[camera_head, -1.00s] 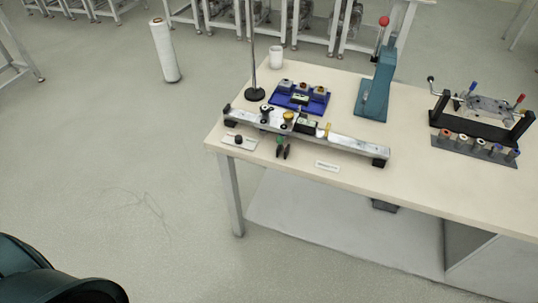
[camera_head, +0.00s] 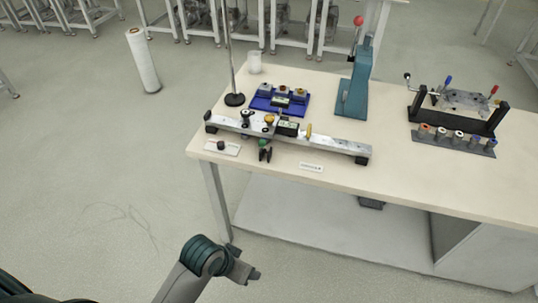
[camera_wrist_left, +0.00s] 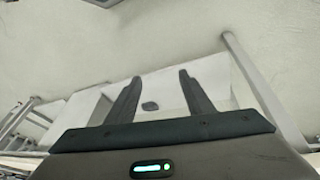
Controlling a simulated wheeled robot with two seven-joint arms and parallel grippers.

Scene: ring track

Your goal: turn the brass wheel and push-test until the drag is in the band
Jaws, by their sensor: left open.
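The brass wheel (camera_head: 269,119) shows as a small gold knob on a carriage on the grey metal rail (camera_head: 335,146), which lies along the front left of the bench. A small dark box with a pale face (camera_head: 288,128) sits just right of the wheel. My left arm comes in at the bottom of the head view. My left gripper (camera_head: 251,278) is below the bench front, well short of the rail. In the left wrist view my left gripper (camera_wrist_left: 158,90) has its two fingers apart with nothing between them. My right gripper is not in view.
A blue tray (camera_head: 262,104) with small blocks lies behind the rail, near a thin upright pole (camera_head: 229,60) and a white cup (camera_head: 254,62). A teal press (camera_head: 354,90) stands behind. The bench's front edge (camera_head: 340,188) lies between my gripper and the rail.

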